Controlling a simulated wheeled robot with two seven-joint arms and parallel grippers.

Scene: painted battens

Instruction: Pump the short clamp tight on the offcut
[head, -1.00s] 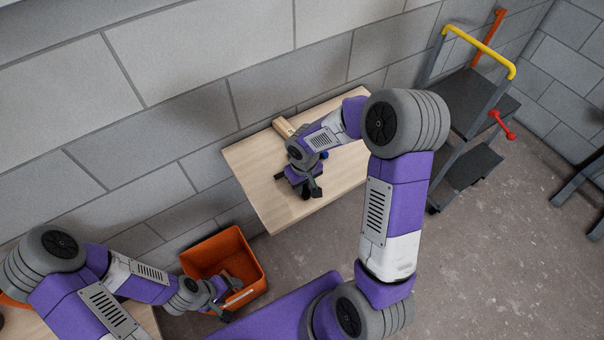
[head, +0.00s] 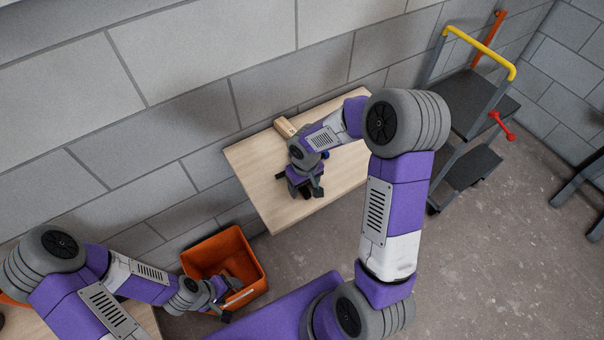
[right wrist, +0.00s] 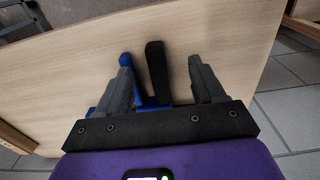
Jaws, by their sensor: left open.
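The short clamp shows in the right wrist view as a black upright bar (right wrist: 157,72) and blue parts (right wrist: 127,61) over the pale table top. My right gripper (right wrist: 160,82) has its fingers apart, with the black bar between them and a clear gap to the right finger. The left finger covers part of the blue. In the head view my right gripper (head: 307,189) is low over the table and hides most of the clamp; a small blue bit (head: 325,154) shows. A wooden block, seemingly the offcut (head: 284,127), lies at the table's back edge. My left gripper (head: 234,299) is open and empty by the orange crate.
The wooden table (head: 257,185) stands close to the grey block wall. The orange crate (head: 205,252) is at its lower left. The table's front and right parts look bare.

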